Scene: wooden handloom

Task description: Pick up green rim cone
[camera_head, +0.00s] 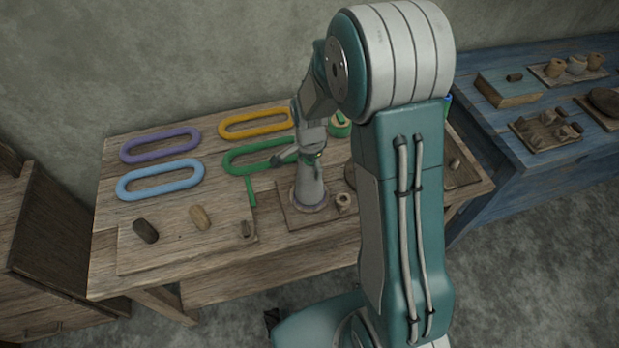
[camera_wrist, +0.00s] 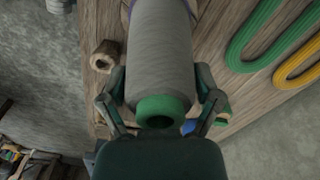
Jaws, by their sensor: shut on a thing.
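The green rim cone is a grey, yarn-wound cone (camera_head: 309,188) with a green ring at its narrow top. It is upright over a small wooden board (camera_head: 285,216) in the head view; I cannot tell whether its base touches the board. In the wrist view the cone (camera_wrist: 161,52) fills the middle, its green rim (camera_wrist: 162,108) facing the camera. My gripper (camera_wrist: 160,88) has one finger on each side of the cone and is shut on it near the rim end. In the head view my gripper (camera_head: 311,157) is at the cone's top, partly hidden by my arm.
Purple (camera_head: 160,145), blue (camera_head: 160,179), yellow (camera_head: 256,123) and green (camera_head: 262,155) yarn loops lie behind and left. A green object (camera_head: 340,126) stands behind. A blue table (camera_head: 545,165) is at right.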

